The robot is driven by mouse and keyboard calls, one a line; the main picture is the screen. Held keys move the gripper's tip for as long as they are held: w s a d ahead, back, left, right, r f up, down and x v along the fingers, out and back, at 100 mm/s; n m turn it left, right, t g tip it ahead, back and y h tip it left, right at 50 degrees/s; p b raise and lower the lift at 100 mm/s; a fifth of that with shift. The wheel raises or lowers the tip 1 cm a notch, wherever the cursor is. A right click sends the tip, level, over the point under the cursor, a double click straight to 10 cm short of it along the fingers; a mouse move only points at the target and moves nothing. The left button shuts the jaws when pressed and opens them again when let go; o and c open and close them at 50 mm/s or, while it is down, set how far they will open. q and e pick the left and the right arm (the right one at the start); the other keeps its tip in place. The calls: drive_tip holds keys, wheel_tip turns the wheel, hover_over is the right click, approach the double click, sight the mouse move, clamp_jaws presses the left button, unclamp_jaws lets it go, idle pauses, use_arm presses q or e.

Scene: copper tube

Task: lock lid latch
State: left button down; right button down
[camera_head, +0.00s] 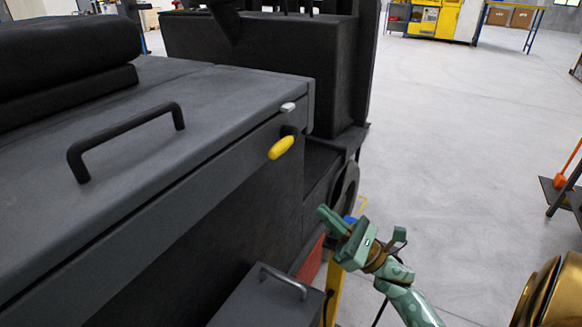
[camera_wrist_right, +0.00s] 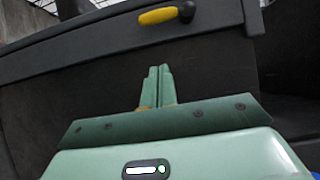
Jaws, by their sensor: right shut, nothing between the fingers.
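The dark grey lid (camera_head: 215,95) lies flat and looks closed on the big dark box. The latch has a yellow handle (camera_head: 281,147) on a black pivot at the box's front, just under the lid edge. A small light metal catch (camera_head: 288,107) sits on the lid edge above it. My right gripper (camera_head: 328,216) is below and to the right of the yellow handle, apart from it. In the right wrist view the yellow handle (camera_wrist_right: 162,16) lies beyond the shut, empty fingers (camera_wrist_right: 157,84). My left gripper is not in view.
A black bar handle (camera_head: 125,138) stands up from the lid. A smaller dark box with a handle (camera_head: 268,300) is low in front. A dark machine part with a wheel (camera_head: 345,195) stands behind. The floor at the right is mostly open.

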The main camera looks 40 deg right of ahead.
sight(281, 148)
use_arm(q)
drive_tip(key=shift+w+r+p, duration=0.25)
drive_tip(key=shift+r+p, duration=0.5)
drive_tip(key=shift+p, duration=0.15)
use_arm(e)
drive_tip(key=s+r+x, duration=0.1)
drive_tip(key=r+x, duration=0.1)
drive_tip(key=x, duration=1)
drive_tip(key=shift+r, duration=0.35)
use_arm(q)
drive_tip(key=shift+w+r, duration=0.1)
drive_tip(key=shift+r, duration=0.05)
use_arm(e)
drive_tip(key=shift+s+d+r, duration=0.1)
